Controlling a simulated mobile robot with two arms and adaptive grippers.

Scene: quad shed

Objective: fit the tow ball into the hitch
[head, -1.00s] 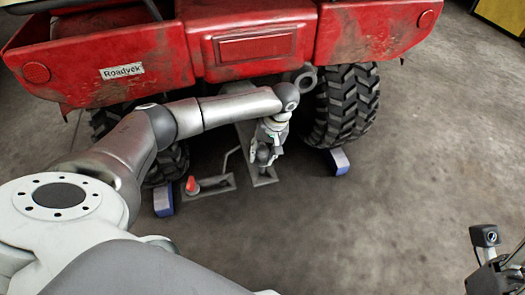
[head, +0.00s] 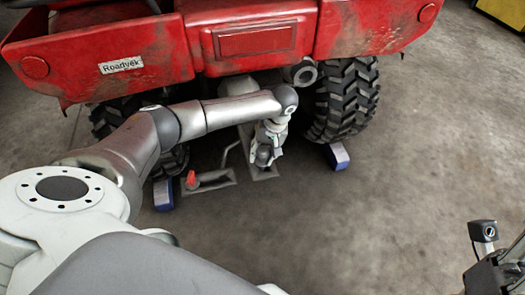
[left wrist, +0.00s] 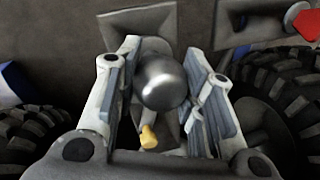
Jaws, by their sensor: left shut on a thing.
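My left gripper (head: 265,158) is low behind the red quad, above a grey hitch bar (head: 266,174). It is shut on the tow ball (left wrist: 161,82), a shiny dark grey metal ball between the fingers in the left wrist view. In the head view the ball (head: 263,156) shows small and partly covered by the fingers. A grey plate end (left wrist: 140,18) shows beyond the ball in the left wrist view. Whether the ball touches the bar, I cannot tell. Part of my right gripper (head: 508,270) shows at the lower right edge; its fingers are not clear.
The red quad (head: 255,42) stands over the work area. Its tyres (head: 345,100) flank my left arm, with blue chocks (head: 337,156) beside them. A grey plate with a red handle (head: 191,179) lies left of the gripper. The floor at right is clear.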

